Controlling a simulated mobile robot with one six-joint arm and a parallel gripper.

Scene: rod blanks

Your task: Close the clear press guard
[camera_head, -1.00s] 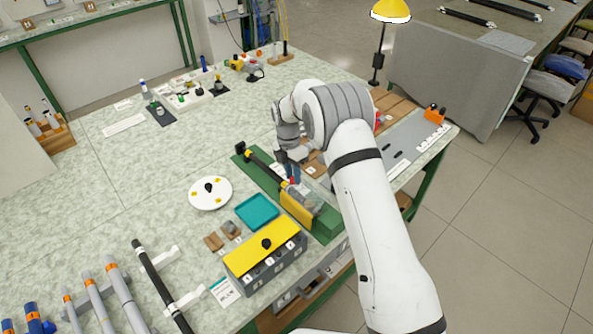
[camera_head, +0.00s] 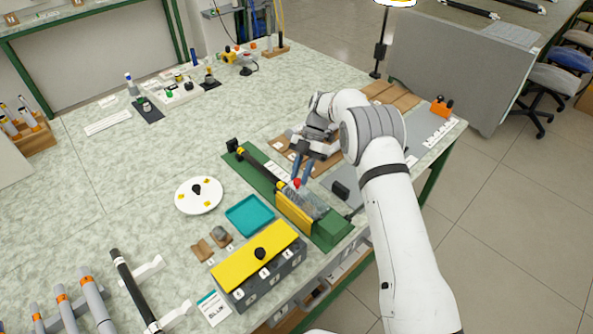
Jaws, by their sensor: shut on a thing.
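The press is a long green base (camera_head: 333,232) with a yellow block (camera_head: 293,216) along its front side. A clear guard (camera_head: 311,204) with a small red knob (camera_head: 297,183) sits by the yellow block at the right end. A black rod with yellow bands (camera_head: 262,168) lies along the base and runs toward the guard. My gripper (camera_head: 298,180) comes down from above with its blue fingers shut on the red knob. The fingertips partly hide the knob. How far the guard is swung is hard to tell.
A teal tray (camera_head: 250,215), a yellow-topped grey box (camera_head: 258,259) and a white round plate (camera_head: 199,196) stand left of the press. A black block (camera_head: 341,190) lies just right of it. Several rods rest at the lower left.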

